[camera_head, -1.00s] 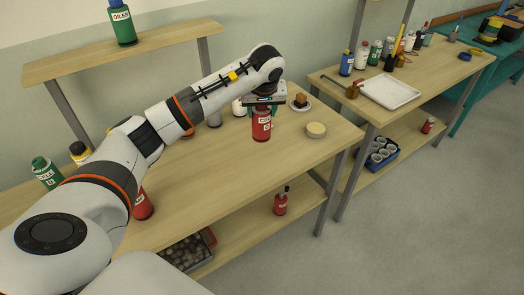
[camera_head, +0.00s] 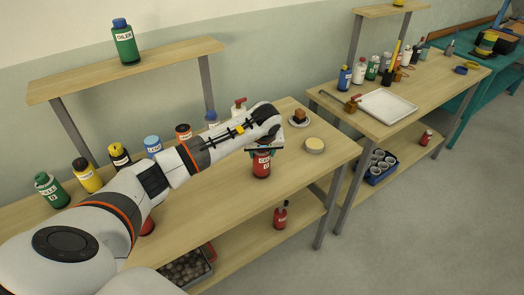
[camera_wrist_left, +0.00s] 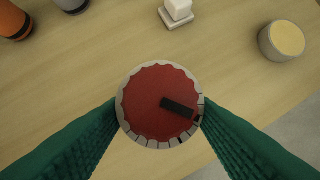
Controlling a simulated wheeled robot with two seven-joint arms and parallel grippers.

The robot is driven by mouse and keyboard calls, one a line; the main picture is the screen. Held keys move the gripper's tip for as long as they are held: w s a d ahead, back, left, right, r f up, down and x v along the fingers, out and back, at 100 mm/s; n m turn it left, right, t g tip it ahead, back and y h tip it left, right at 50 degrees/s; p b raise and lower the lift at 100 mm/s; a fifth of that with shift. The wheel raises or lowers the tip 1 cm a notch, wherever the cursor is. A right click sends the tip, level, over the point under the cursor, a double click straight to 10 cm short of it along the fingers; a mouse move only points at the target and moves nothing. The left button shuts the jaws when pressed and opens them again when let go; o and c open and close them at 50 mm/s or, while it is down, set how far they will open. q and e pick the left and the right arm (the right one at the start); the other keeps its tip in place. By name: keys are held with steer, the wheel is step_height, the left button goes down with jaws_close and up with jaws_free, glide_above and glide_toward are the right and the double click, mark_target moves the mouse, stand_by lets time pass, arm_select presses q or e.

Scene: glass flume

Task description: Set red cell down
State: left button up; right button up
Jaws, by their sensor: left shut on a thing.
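The red cell (camera_head: 261,164) is a red bottle with a white label, near the right end of the wooden bench in the head view. My left gripper (camera_head: 266,149) is shut on its top from above. In the left wrist view the round red top of the cell (camera_wrist_left: 158,100) sits between the green fingers of the left gripper (camera_wrist_left: 160,112). The cell is upright. I cannot tell whether its base touches the bench top. My right gripper is not in view.
Several bottles, such as a yellow one (camera_head: 86,176), line the bench's back left. Bench top (camera_head: 215,200) in front is clear.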

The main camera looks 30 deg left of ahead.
arm_select(q)
steer(key=o, duration=1)
steer(key=shift+f, duration=0.1)
steer(key=shift+o, duration=0.2)
